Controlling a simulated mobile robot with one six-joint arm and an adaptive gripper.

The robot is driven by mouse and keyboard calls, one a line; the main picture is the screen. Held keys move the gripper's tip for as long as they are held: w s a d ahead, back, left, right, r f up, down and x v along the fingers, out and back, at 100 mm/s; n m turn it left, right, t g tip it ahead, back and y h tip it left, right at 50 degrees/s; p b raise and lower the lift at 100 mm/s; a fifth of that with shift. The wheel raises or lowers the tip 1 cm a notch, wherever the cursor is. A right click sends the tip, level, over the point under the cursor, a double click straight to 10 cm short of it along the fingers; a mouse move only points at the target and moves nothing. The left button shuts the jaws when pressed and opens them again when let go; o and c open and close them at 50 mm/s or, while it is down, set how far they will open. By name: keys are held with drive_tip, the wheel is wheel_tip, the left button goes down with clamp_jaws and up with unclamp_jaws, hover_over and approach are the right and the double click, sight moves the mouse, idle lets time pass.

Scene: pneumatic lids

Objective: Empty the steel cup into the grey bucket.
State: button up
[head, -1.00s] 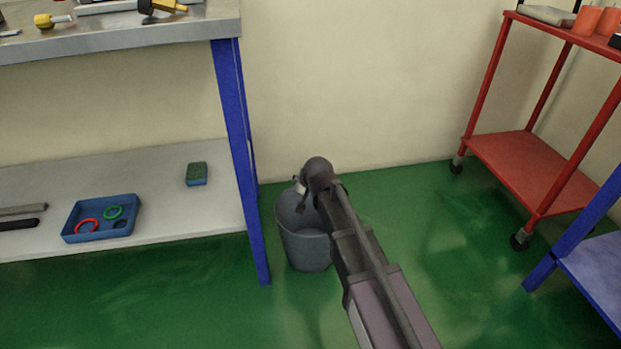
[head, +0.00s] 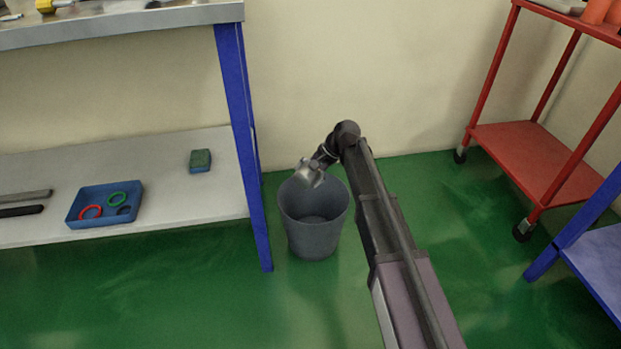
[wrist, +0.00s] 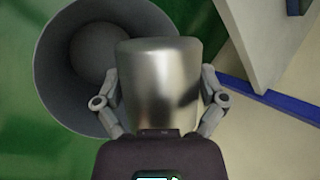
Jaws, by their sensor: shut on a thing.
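In the wrist view the steel cup (wrist: 160,80) sits between the two fingers of my gripper (wrist: 160,100), which is shut on it. The cup's opening and contents are hidden from this side. The grey bucket (head: 313,236) stands on the green floor beside the blue table leg. In the head view my gripper (head: 311,173) is over the bucket's back rim, and the cup is too small there to make out clearly. In the wrist view the bucket (wrist: 55,85) lies behind and left of the cup, and the part of its inside that shows looks empty.
A bench with a blue leg (head: 243,140) stands just left of the bucket. Its lower shelf (head: 170,175) holds a blue tray (head: 75,215) and a green sponge-like block (head: 200,160). A red cart (head: 530,150) stands at the right. The wall is close behind the bucket.

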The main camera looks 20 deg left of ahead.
drive_tip(key=shift+r+m+g+y+b, duration=0.3)
drive_tip(key=shift+r+g, duration=0.05)
drive_tip(key=shift+g, duration=0.65)
idle(2.8)
drive_tip(key=shift+r, duration=0.1)
idle(0.4)
drive_tip(key=d+r+m+t+p, duration=0.2)
drive_tip(key=d+r+p, duration=0.6)
drive_tip(key=r+p, duration=0.5)
drive_tip(key=w+d+r+m+t+y+p, duration=0.1)
drive_tip(key=d+r+m+p, duration=0.2)
drive_tip(key=d+r+p, duration=0.75)
drive_tip(key=d+r+m+t+p, duration=0.2)
drive_tip(key=d+r+p, duration=0.4)
drive_tip(key=r+p, duration=0.9)
drive_tip(key=s+d+r+m+t+p, duration=0.1)
drive_tip(key=d+r+p, duration=0.5)
drive_tip(key=r+p, duration=0.6)
drive_tip(key=s+d+r+m+t+p, duration=0.2)
drive_tip(key=d+r+p, duration=0.5)
drive_tip(key=r+p, duration=0.5)
drive_tip(key=s+d+r+m+t+h+p, duration=0.1)
drive_tip(key=s+d+r+m+t+p, duration=0.1)
drive_tip(key=d+r+p, duration=0.5)
wheel_tip(320, 180, up, 5)
drive_tip(key=s+m+p, duration=0.1)
drive_tip(key=m+p, duration=0.1)
drive_tip(key=p, duration=0.3)
drive_tip(key=shift+d, duration=0.25)
